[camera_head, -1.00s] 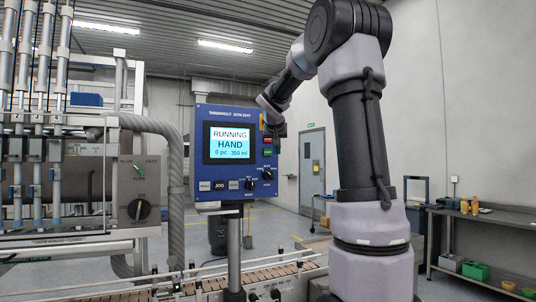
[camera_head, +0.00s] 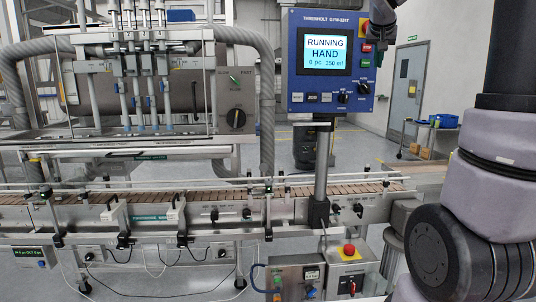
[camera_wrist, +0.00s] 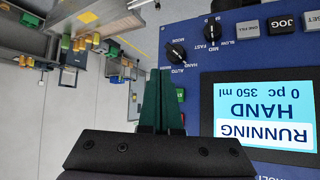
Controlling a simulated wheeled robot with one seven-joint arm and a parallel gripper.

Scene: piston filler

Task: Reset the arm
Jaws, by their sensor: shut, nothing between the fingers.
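My gripper (camera_wrist: 161,78) shows in the wrist view with its two dark green fingers together and nothing between them. It points along the side of the blue control panel (camera_wrist: 235,42), which appears upside down there. In the head view the panel (camera_head: 297,80) stands at the upper right on a post. Its screen (camera_head: 327,52) reads RUNNING, HAND, 0 pc, 350 ml. Part of my arm (camera_head: 490,190) fills the right side, and my wrist (camera_head: 382,18) is by the panel's upper right corner. The fingertips cannot be made out in the head view.
The conveyor (camera_head: 190,193) runs across the middle, under the filler's nozzles (camera_head: 140,90). A box with a red stop button (camera_head: 349,250) sits below the panel post (camera_head: 320,165). A door (camera_head: 406,88) and a trolley (camera_head: 430,135) are at the right back. Open floor lies behind.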

